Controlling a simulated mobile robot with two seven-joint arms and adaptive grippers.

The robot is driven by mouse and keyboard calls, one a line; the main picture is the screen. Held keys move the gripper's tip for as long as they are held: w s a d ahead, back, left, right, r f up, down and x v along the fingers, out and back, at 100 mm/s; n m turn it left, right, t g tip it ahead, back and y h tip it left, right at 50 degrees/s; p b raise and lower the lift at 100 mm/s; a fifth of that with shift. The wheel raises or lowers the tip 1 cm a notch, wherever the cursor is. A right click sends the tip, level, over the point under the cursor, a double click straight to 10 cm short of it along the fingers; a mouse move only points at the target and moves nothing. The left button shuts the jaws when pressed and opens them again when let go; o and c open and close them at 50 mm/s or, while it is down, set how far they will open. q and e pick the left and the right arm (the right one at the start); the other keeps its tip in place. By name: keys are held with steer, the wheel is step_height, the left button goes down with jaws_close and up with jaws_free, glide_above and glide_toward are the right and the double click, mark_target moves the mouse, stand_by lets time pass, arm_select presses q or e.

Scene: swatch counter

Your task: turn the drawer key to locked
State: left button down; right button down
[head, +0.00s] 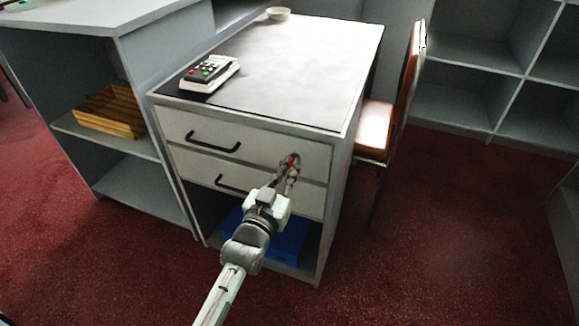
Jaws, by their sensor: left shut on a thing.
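The drawer key (292,160) shows as a small red spot at the right part of the upper drawer front (262,147). My left gripper (290,165) reaches up to the drawer front and is shut on the key. The fingers cover most of the key, so its turn angle and the lock behind it cannot be made out. The upper drawer has a black bar handle (212,146) left of the key. It looks closed. My right gripper is not in the picture.
A lower drawer handle (232,186) sits below, partly behind my arm. A blue bin (292,238) stands in the open space underneath. A card terminal (209,73) and a small bowl (278,13) are on the counter top. A brown chair (398,95) stands at the right.

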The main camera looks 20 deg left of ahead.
arm_select(q)
steer(key=c, duration=1.6)
jaws_free()
steer(key=shift+c, duration=0.2)
steer(key=s, duration=1.2)
steer(key=shift+a, duration=0.2)
steer(key=shift+a, duration=0.15)
